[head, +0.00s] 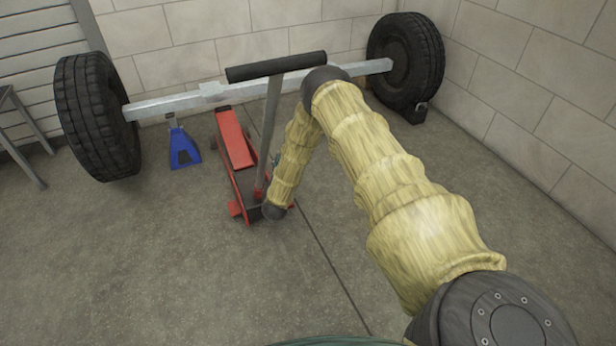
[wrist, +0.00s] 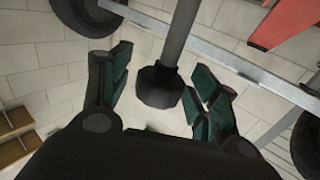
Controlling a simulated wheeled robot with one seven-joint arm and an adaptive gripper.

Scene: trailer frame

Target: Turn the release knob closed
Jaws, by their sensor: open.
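The release knob (wrist: 160,86) looks dark and faceted, at the end of a grey shaft in the middle of the wrist view. My gripper (wrist: 162,75) is open, with a dark and teal finger on either side of the knob. Gaps show between the knob and both fingers, so it is not gripped. In the head view, the red floor jack (head: 236,140) stands under the trailer axle, its grey handle shaft (head: 270,125) rising to a black crossbar. My forearm hides most of the gripper there, and I cannot make out the knob. The knob's turn position cannot be told.
A grey axle beam (head: 165,106) spans two black tyres, left (head: 95,117) and right (head: 405,60). A blue jack stand (head: 183,148) stands left of the jack. A dark chock (head: 417,113) sits by the right tyre. The front concrete floor (head: 150,270) is clear.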

